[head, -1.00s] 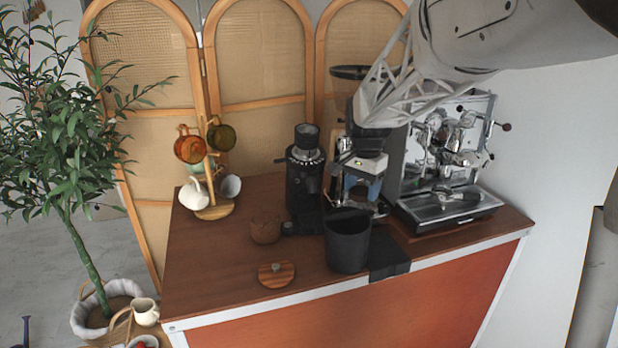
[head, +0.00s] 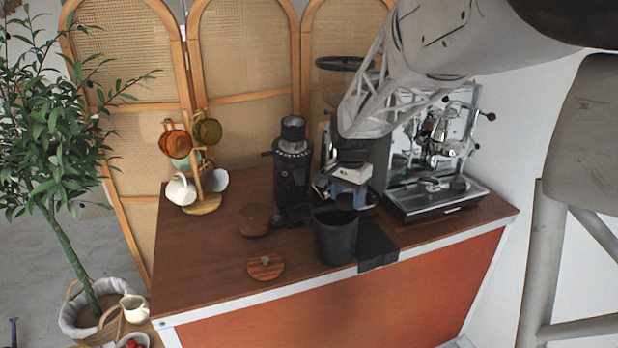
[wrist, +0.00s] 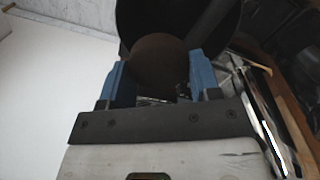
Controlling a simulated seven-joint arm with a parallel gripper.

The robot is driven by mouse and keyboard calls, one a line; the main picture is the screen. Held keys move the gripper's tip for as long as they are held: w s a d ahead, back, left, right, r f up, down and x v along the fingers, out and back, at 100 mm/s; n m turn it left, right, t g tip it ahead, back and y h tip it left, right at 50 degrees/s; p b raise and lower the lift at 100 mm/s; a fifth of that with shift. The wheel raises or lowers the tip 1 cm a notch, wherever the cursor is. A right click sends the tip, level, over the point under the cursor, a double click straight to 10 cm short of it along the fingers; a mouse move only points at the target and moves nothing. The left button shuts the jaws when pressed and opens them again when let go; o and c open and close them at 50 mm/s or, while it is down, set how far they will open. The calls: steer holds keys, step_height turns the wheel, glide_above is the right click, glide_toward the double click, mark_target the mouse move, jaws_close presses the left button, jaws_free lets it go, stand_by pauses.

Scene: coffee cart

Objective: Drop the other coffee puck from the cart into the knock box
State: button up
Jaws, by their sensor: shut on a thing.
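The coffee puck (wrist: 158,60) is a dark brown disc held between the blue fingers of my gripper (wrist: 157,75). The knock box (head: 336,242) is a black open-topped bin near the cart's front edge, with a dark bar across its inside. In the wrist view its black interior and rim (wrist: 125,22) lie just beyond the puck. In the head view my gripper (head: 346,202) is just above the box's back rim, and the puck is hidden there. I cannot tell whether another puck lies inside the box.
A black grinder (head: 292,175) stands left behind the box. The espresso machine (head: 435,195) is to the right. A black mat (head: 376,246) hangs over the front edge.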

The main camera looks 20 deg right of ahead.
mark_target(348, 198)
steer(key=shift+f, duration=0.6)
steer(key=o, duration=1)
steer(key=shift+r, duration=3.95)
